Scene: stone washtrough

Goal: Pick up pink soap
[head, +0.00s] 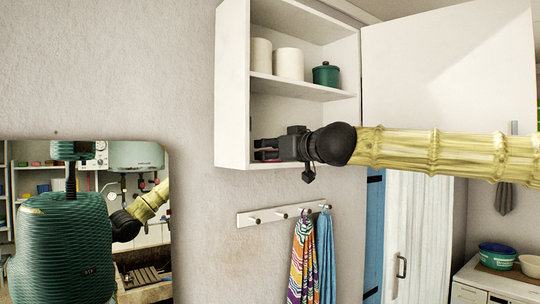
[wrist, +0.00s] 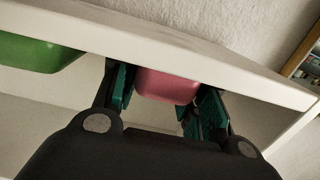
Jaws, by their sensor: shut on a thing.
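The pink soap (wrist: 167,86) is a smooth, rounded pink block in the wrist view, partly hidden behind a white cabinet edge. My gripper (wrist: 160,98) has its teal-padded fingers on both sides of it and is shut on it. In the head view my gripper (head: 268,150) is a dark shape inside the lower compartment of the open white wall cabinet. A small bit of pink soap (head: 268,155) shows between its fingers there. I cannot tell whether the soap still touches the cabinet floor.
The cabinet's middle shelf (head: 300,84) holds two cream rolls (head: 289,64) and a green lidded pot (head: 326,75). The cabinet door (head: 445,65) stands open at right. A green object (wrist: 40,52) shows at left in the wrist view. Towels (head: 303,258) hang from hooks below.

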